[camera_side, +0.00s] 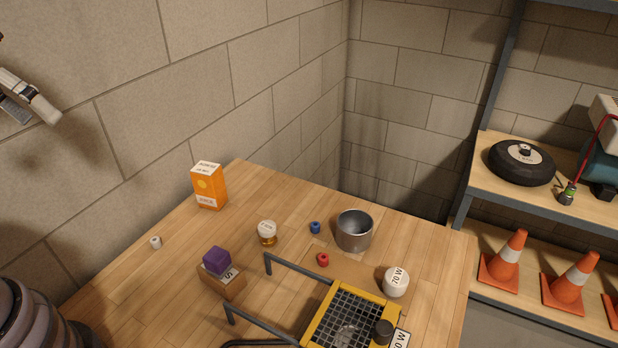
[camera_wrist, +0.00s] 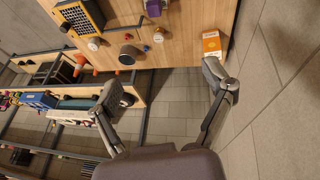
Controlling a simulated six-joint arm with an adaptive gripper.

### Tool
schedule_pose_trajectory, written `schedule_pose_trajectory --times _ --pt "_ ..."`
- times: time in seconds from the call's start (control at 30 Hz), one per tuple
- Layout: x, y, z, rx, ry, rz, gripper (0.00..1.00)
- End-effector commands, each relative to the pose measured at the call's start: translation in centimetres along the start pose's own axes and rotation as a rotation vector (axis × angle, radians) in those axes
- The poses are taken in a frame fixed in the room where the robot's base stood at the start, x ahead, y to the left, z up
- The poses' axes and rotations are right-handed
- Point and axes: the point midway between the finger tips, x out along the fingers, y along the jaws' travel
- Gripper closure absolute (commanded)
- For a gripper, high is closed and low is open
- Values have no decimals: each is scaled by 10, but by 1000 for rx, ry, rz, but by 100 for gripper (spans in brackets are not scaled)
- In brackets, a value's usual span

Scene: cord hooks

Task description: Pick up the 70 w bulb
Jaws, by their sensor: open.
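The 70 W bulb (camera_side: 396,281) is a white rounded bulb with "70 W" in black print. In the wrist view a small white shape (camera_wrist: 94,44) beside the yellow grid appears to be the same bulb. My gripper (camera_wrist: 165,85) is open and empty, its two fingers wide apart, high and well away from the bulb. Part of it appears at the upper left edge of the side view.
Another bulb (camera_side: 267,228) with a gold base stands left of a grey metal pot (camera_side: 354,231). A yellow-framed grid (camera_side: 350,318) with grey rails is near the front. An orange box (camera_side: 209,186), purple cube (camera_side: 217,261) and small spools are spread around. A shelf (camera_side: 480,165) stands at right.

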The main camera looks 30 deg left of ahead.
Motion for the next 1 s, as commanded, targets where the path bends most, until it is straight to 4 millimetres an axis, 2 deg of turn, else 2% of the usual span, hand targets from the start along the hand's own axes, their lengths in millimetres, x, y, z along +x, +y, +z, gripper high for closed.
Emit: schedule_pose_trajectory --times 0.17,0.37,0.47,0.6,0.73,0.9,1.0 --pt "43 59 -39 -217 -244 210 19" --pt "107 125 -81 -512 -500 395 19" --pt "148 154 -98 -677 -616 464 19" --pt "217 188 -116 -926 -760 533 19" --pt "290 210 -122 -1172 -865 570 19" --pt "383 220 -114 -1465 -937 586 19" --pt "418 219 -107 -1581 -948 589 19"
